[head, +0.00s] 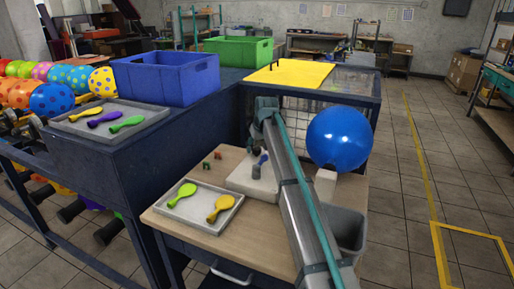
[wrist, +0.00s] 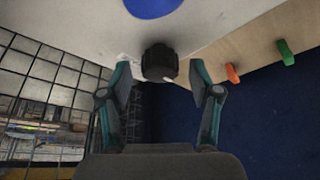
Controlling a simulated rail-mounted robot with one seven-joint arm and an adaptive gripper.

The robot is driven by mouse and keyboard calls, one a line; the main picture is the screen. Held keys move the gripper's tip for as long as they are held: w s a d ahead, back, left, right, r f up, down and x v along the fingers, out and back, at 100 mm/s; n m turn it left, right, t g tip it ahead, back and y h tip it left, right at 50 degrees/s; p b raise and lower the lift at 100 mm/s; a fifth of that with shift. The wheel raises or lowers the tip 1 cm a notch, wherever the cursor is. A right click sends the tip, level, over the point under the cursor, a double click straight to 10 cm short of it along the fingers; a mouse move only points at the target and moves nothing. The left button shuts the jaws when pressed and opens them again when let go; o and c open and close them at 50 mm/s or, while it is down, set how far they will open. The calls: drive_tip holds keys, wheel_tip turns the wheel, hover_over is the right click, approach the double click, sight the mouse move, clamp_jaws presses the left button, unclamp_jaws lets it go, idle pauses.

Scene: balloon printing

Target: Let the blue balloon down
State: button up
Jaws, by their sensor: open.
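The blue balloon (head: 340,138) is inflated and round in the head view, at the right end of the small wooden table, above a white block (head: 325,186). In the wrist view, part of a blue rounded shape (wrist: 154,6) shows at the top edge; I cannot tell if it is the same balloon. My gripper (wrist: 165,83) is open, its two teal fingers apart. A black knob-like piece (wrist: 159,62) on a white plate (wrist: 88,32) appears between and beyond the fingertips. In the head view my arm crosses the table and the fingers are not clear.
A tray (head: 212,220) with green and yellow flat balloons lies on the wooden table (head: 165,215). A grey bin (head: 348,232) hangs at its right. Blue (head: 165,78) and green (head: 238,50) crates and a yellow sheet (head: 290,73) are behind. Wire mesh (wrist: 50,75) is close by.

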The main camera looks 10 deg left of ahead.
drive_tip(key=shift+f, duration=0.15)
drive_tip(key=c, duration=1.1)
